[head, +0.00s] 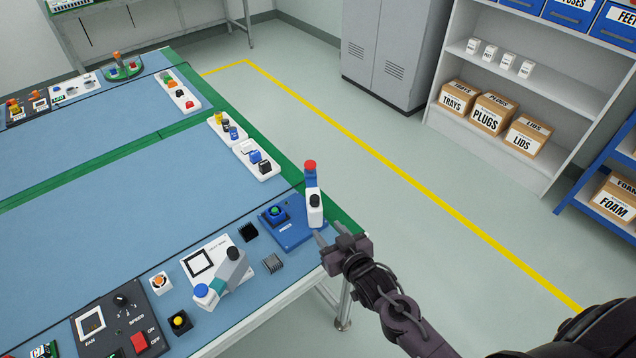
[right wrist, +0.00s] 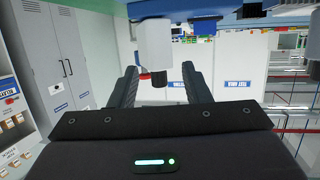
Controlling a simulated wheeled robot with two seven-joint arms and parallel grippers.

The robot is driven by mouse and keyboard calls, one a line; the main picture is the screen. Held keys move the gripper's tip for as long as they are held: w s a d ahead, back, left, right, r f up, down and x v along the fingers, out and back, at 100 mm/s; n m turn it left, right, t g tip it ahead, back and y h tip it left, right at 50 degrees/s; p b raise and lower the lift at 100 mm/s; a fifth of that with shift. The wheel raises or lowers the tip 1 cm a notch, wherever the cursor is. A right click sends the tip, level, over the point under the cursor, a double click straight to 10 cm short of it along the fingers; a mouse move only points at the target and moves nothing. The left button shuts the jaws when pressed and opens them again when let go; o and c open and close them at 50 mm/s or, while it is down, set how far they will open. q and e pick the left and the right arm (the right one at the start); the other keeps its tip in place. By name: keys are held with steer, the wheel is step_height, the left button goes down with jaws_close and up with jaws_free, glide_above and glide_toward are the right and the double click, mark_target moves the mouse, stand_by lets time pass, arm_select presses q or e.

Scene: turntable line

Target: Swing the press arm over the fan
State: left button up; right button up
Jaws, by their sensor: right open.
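A press arm (head: 315,207) with a white body, black top piece, blue section and red end knob (head: 310,165) stands over the back right edge of a blue base (head: 297,236). A small blue holder with a green round top (head: 274,212) sits on that base, and the press arm is beside it, not above it. I cannot make out the fan for certain. My right gripper (head: 328,235) is open just in front of the press arm. In the right wrist view the arm's white body (right wrist: 154,45) and black tip show between the fingers (right wrist: 159,88). My left gripper is not in view.
A dark panel marked FAN (head: 122,318) is at the front. Floor right of the table is clear.

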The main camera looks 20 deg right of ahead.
mark_target(318, 202)
steer(key=w+r+t, duration=0.1)
steer(key=w, duration=0.2)
steer(key=w+t+y+p, duration=0.1)
steer(key=w, duration=0.2)
steer(key=w+a+r+t, duration=0.1)
steer(key=w, duration=0.2)
steer(key=shift+w+r+n, duration=0.3)
steer(key=shift+r, duration=0.05)
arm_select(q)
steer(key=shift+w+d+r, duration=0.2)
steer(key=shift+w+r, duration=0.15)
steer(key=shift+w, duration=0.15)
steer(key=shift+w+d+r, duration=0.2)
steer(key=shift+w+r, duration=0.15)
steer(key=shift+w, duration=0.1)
arm_select(e)
jaws_close()
steer(key=shift+d, duration=0.1)
